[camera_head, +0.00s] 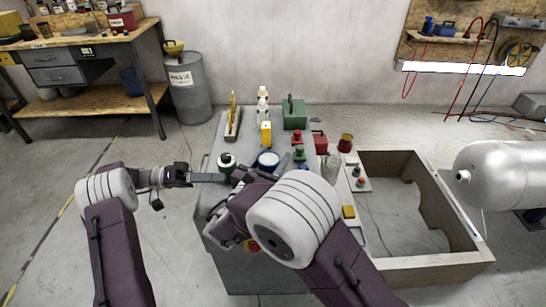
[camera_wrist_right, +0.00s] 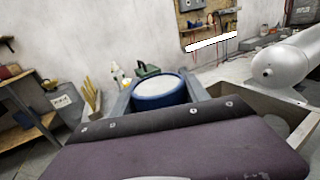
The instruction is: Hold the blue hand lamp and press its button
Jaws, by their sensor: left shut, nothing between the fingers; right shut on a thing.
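The blue hand lamp (camera_head: 269,159) has a round white face and a blue rim. My right gripper (camera_head: 270,167) is shut on it, and the right forearm hides its lower part. In the right wrist view the lamp (camera_wrist_right: 162,93) sits between the two grey fingers of the right gripper (camera_wrist_right: 161,84), white face upward. I cannot make out its button. My left gripper (camera_head: 226,178) is shut and empty, pointing right, its tip left of the lamp and just below a green-and-white round item (camera_head: 227,161) in the picture.
The grey bench top (camera_head: 212,150) also carries a yellow bottle (camera_head: 266,134), a green box (camera_head: 294,114), a white bottle (camera_head: 262,103) and a tray of yellow sticks (camera_head: 232,122). An open wooden crate (camera_head: 425,190) stands right, near a silver tank (camera_head: 500,172).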

